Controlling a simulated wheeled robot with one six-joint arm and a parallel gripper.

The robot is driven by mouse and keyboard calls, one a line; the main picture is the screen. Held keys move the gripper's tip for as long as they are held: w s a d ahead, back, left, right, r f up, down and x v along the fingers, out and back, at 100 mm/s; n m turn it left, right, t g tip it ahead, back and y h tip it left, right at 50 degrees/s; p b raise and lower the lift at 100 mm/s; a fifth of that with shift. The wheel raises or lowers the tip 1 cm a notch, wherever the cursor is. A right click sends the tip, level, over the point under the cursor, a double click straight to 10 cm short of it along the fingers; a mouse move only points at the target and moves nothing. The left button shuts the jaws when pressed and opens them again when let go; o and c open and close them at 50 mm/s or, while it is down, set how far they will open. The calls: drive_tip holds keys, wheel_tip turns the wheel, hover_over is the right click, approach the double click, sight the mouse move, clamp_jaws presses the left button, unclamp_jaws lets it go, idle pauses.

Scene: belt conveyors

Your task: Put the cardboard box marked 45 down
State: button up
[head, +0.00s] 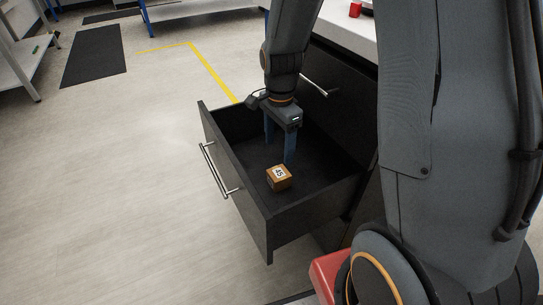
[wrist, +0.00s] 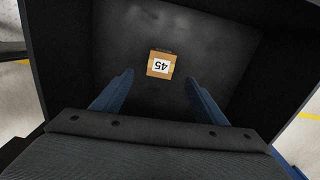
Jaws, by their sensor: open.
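The cardboard box marked 45 (head: 279,178) is a small brown cube with a white label on top. It sits inside an open black drawer (head: 237,194), on the drawer floor. In the wrist view the box (wrist: 162,65) lies beyond my fingertips, between their lines, with its label upside down. My gripper (head: 279,150) points down into the drawer, its two blue fingers apart and empty. In the wrist view my gripper (wrist: 160,78) is open, with a clear gap between it and the box.
The drawer's front has a silver handle (head: 216,171). The drawer walls stand around my gripper on all sides. A white countertop (head: 345,30) with a red cup (head: 355,9) is above and behind. The floor to the left is clear, with a yellow line (head: 212,72) and dark mat (head: 94,55).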

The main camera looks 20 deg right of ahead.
drive_tip(key=s+a+r+n, duration=0.6)
drive_tip(key=s+r+n, duration=0.1)
drive_tip(key=s+n, duration=0.2)
drive_tip(key=s+a+r+n, duration=0.5)
drive_tip(key=s+r+n, duration=0.3)
drive_tip(key=s+n, duration=0.2)
drive_tip(key=shift+s+a+y, duration=0.3)
drive_tip(key=shift+s+a, duration=0.05)
drive_tip(key=shift+s, duration=0.6)
drive_tip(key=shift+r, duration=0.15)
drive_tip(key=d+r+m+p, duration=0.4)
drive_tip(key=d+r+p, duration=0.7)
drive_tip(key=p, duration=1.1)
wheel_tip(320, 180, up, 3)
drive_tip(key=shift+s+d, duration=0.2)
drive_tip(key=shift+d, duration=0.15)
